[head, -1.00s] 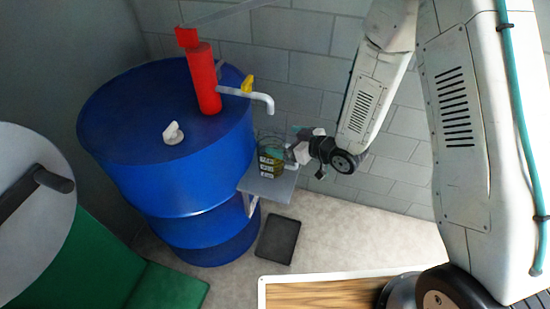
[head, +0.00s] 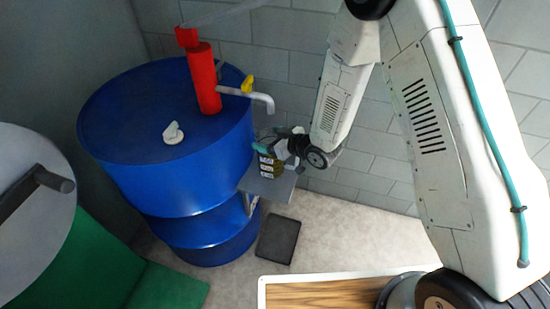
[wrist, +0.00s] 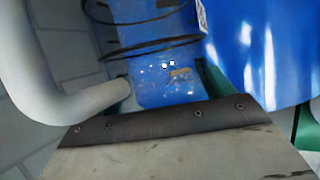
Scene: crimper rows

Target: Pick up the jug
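The jug (head: 268,166) is a small clear vessel with dark, label-like markings. It stands on the grey shelf (head: 272,188) beside the blue drum. In the wrist view the jug (wrist: 150,47) looks see-through, with dark rings, and the drum's blue shows behind it. My gripper (head: 264,147) is at the jug's upper part and hides some of it. Teal finger parts show apart in the wrist view, near the jug's sides. I cannot tell whether they touch it or are closed on it.
The blue drum (head: 165,165) has a red pump (head: 203,78) on top. Its pale spout (head: 262,101) curves down just above the shelf and close to my gripper; it is large at the left in the wrist view. A dark mat (head: 278,239) lies on the floor.

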